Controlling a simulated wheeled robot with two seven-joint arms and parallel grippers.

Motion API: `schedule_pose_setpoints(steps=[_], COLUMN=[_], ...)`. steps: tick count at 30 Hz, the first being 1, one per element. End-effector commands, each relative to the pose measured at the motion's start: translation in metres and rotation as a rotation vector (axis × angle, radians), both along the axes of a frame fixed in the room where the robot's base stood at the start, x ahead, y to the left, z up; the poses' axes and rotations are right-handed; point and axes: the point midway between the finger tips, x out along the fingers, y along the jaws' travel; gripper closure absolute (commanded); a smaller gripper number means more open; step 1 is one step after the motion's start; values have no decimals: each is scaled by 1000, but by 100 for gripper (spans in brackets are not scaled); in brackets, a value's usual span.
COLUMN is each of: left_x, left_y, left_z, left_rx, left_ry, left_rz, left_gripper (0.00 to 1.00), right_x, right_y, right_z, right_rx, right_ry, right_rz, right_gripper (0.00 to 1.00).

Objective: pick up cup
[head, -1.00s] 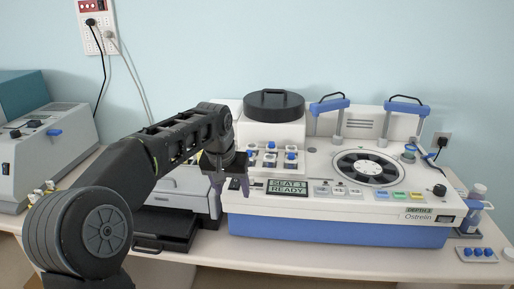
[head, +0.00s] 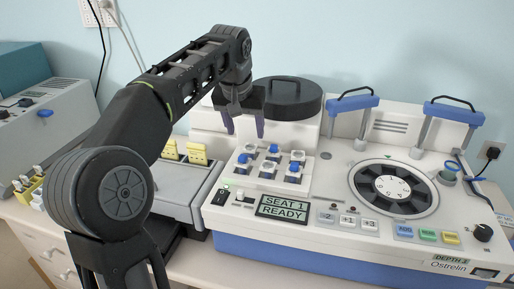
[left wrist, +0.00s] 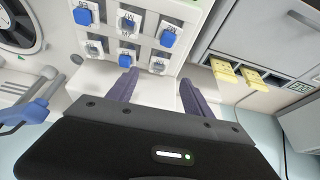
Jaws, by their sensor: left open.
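Several small cups stand in a raised white block (head: 262,187) on the machine, some blue, such as this blue cup (head: 273,148), and some pale. Which one is the task's cup I cannot tell. They also show in the left wrist view, with a blue cup (left wrist: 167,38) and a clear cup (left wrist: 157,65) close to the fingers. My left gripper (head: 245,130) points down, open and empty, above and behind the block, in front of the round black lid (head: 288,98). My right gripper is not in view.
The white and blue machine (head: 340,235) carries a display (head: 283,208), a round carousel (head: 394,188) and two blue-topped handles (head: 353,103). A grey unit with yellow pieces (head: 196,153) stands to its left. A teal-topped device (head: 40,120) is further left.

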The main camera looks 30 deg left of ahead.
Motion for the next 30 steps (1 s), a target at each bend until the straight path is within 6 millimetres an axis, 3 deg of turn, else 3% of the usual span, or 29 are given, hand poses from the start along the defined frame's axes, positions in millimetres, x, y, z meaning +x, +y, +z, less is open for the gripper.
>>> schedule_pose_setpoints(steps=[6,14,25,30], left_x=[1,9,12,21], left_y=[0,3,4,6], left_z=[-2,-24,-28,-46], left_rx=[0,-1,0,-1], left_ry=[1,2,2,4], left_rz=[0,0,-1,0], left_gripper=[41,41,41,41], right_x=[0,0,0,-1], right_y=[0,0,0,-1], right_z=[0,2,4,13], right_rx=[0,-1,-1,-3], right_ry=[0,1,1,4], right_rz=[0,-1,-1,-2], right_gripper=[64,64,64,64])
